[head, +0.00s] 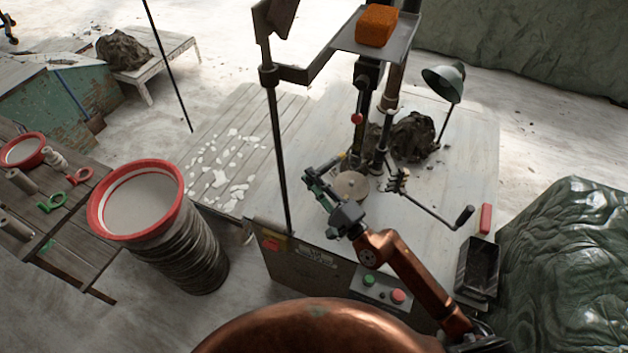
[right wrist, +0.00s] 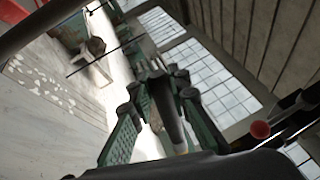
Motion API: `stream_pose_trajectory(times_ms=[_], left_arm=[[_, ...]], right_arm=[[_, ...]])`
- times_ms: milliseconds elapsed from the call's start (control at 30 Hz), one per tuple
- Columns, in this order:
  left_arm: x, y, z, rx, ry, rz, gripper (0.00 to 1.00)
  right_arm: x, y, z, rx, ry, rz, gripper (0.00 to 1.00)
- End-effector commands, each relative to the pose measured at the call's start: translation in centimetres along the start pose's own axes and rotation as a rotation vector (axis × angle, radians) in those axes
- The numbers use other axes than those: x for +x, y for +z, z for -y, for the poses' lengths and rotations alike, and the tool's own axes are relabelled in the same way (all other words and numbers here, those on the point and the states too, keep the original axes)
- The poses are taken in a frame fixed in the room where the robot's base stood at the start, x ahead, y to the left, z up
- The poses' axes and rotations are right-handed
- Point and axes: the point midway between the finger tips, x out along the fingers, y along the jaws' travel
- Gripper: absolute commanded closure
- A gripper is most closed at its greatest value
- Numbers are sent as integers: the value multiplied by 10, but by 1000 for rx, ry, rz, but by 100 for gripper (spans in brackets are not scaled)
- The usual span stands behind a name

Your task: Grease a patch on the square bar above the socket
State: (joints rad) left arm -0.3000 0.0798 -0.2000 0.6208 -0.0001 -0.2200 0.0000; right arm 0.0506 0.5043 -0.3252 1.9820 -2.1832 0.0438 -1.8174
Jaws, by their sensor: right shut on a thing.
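My right gripper (head: 322,187) reaches in from the lower right on a copper arm, with green fingers beside the press's round plate. In the right wrist view, the green fingers (right wrist: 160,128) are shut on a dark, rod-like thing (right wrist: 167,112); its far end is hard to make out. A dark upright bar (head: 359,138) stands behind the gripper, above the round plate (head: 352,186). I cannot clearly tell the socket from the other dark parts, nor see any grease. The gripper looks apart from the bar. My left gripper is not in view.
A red knob (head: 356,118) sticks out by the bar. A crank handle (head: 465,215) and a green lamp (head: 443,82) stand to the right. A tray (head: 345,42) with an orange block hangs above. A red-rimmed bucket (head: 107,229) stands left of the worktable (head: 465,150).

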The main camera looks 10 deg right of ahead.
Motion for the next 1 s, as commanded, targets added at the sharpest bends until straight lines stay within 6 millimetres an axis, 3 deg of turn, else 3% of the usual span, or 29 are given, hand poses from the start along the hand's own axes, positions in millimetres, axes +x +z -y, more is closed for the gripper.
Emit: stream_pose_trajectory(times_ms=[500, 1000], left_arm=[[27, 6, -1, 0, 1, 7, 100], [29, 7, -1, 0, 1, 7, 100]], right_arm=[[20, -43, 3, -4, -1, 0, 100], [23, -48, 6, -3, -1, 0, 100]])
